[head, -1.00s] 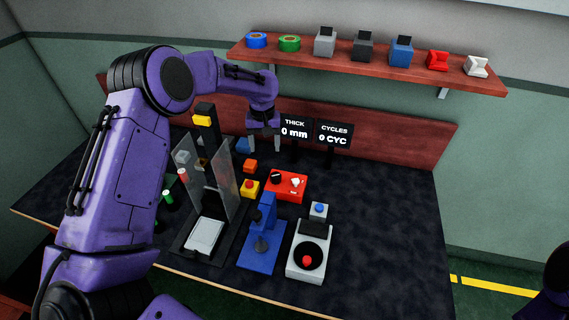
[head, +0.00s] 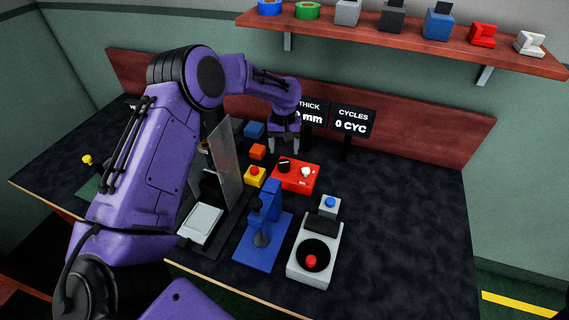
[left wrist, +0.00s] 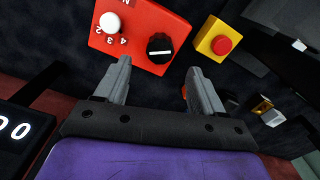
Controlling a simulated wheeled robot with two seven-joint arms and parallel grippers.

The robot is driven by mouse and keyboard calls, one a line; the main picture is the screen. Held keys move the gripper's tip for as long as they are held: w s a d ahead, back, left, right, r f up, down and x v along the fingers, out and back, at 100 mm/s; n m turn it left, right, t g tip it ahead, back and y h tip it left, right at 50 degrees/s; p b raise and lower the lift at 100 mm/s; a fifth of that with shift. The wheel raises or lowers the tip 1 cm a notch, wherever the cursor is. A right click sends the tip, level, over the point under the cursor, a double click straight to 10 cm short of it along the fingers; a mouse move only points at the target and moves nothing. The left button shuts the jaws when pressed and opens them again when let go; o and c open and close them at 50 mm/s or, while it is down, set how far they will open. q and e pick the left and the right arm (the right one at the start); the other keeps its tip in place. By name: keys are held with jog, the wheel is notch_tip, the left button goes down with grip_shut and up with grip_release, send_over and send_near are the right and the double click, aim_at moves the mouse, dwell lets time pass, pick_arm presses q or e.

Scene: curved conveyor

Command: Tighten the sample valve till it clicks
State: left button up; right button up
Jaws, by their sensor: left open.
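A red box (head: 295,178) stands on the bench with a black knob (head: 285,165) and a white knob (head: 306,172) on top. In the left wrist view the black knob (left wrist: 159,49) carries a white line, and the white knob (left wrist: 111,22) has numbers beside it. Nothing is labelled as the sample valve, so I cannot tell which knob it is. My left gripper (head: 284,150) is open and empty above the back of the box. In the left wrist view its fingers (left wrist: 158,72) are apart, with the black knob beyond the gap. My right gripper is out of view.
A yellow box with a red button (head: 255,175) is beside the red box. A blue press (head: 265,230) and a grey unit with a red knob (head: 314,250) stand in front. A clear panel (head: 228,165) rises at left. The bench's right side is clear.

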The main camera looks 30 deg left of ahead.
aim_at(284, 164)
pick_arm(q)
notch_tip(284, 164, down, 8)
jog(key=shift+r+p, duration=0.25)
jog(key=shift+p, duration=0.35)
